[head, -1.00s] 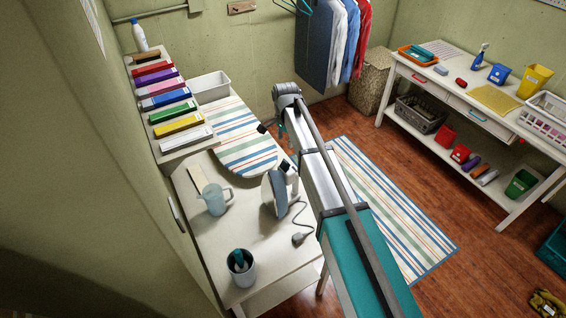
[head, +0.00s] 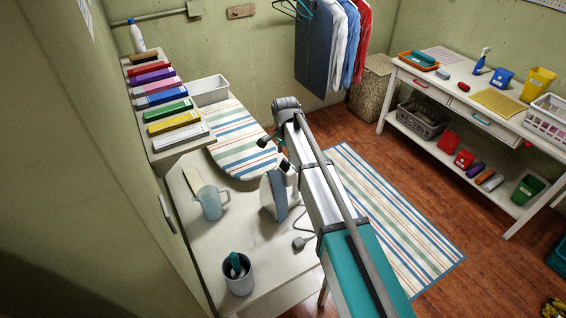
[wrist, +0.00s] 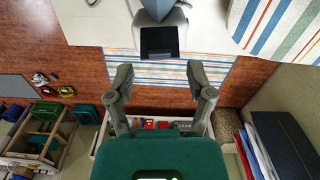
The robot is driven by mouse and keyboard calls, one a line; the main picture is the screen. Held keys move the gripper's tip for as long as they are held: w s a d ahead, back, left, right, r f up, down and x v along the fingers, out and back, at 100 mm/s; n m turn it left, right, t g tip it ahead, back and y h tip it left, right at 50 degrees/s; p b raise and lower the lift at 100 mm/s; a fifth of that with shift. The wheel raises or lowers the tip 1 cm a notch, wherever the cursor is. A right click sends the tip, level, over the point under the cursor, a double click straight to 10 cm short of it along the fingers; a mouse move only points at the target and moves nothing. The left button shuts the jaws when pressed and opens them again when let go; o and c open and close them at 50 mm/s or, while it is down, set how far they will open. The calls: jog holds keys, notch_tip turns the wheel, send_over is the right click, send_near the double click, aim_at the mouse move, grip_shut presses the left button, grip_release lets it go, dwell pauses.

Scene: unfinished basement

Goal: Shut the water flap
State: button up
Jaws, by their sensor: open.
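A white and blue-grey iron (head: 273,195) stands on the white table, partly hidden behind my arm in the head view. In the wrist view the iron (wrist: 176,21) is at the top centre. A dark square piece (wrist: 159,43) in a pale frame faces my gripper; it looks like the water flap, but I cannot tell how far it stands open. My gripper (wrist: 161,76) is open and empty, its fingertips apart from the iron. In the head view my gripper (head: 272,140) is beyond the iron, near the striped ironing board's edge.
A clear jug (head: 211,203) and a grey cup (head: 238,274) stand on the table left of the iron. The striped ironing board (head: 238,140) lies behind it. A plug (head: 301,243) lies near my arm. The floor rug (head: 385,215) is clear.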

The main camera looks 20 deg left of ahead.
aim_at(284, 166)
jog(key=shift+f+b, duration=0.9)
jog(key=shift+f, duration=0.25)
